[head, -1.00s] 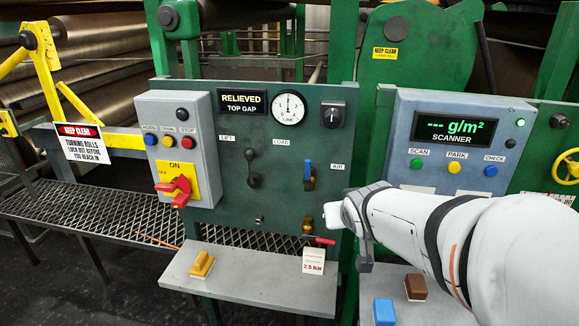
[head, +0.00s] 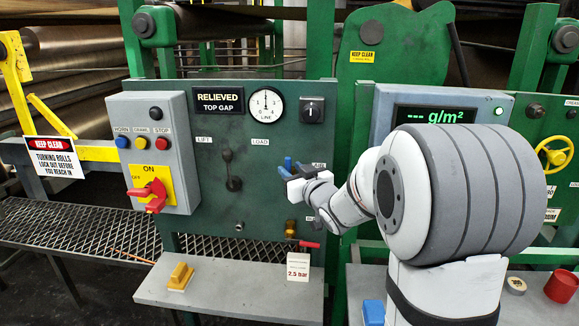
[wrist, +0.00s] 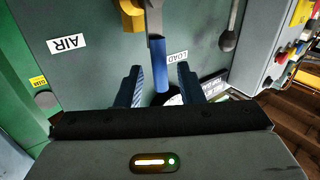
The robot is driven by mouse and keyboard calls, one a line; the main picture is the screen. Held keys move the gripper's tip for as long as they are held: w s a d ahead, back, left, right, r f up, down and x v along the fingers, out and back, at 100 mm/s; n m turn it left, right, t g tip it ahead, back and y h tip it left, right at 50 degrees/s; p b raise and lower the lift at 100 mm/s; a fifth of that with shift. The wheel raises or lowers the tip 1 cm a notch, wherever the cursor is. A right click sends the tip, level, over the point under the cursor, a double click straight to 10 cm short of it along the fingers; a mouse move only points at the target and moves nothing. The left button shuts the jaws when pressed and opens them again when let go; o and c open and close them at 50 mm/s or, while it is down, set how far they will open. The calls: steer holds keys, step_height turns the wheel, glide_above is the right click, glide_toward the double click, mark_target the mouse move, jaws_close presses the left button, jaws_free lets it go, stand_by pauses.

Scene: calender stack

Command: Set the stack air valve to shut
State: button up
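The air valve has a blue lever (wrist: 158,62) and a brass-yellow body (wrist: 132,14), beside the AIR label (wrist: 67,43) in the wrist view. The lever points away from the body, towards my gripper (wrist: 159,72). My gripper is open, with one dark blue finger on each side of the lever's end and gaps visible on both sides. In the head view my gripper (head: 291,168) is in front of the valve on the green panel (head: 262,195) and hides most of it.
Left of the valve is a dark lever (head: 231,170). Below is a red-handled valve (head: 308,244) above a grey shelf (head: 225,291) with a yellow block (head: 180,277) and a 2.5 bar card (head: 298,268). The scanner box (head: 380,105) stands right, partly behind my arm.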

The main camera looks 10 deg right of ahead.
steer(key=shift+x, duration=1.4)
steer(key=shift+c, duration=0.4)
jaws_close()
steer(key=shift+d, duration=0.1)
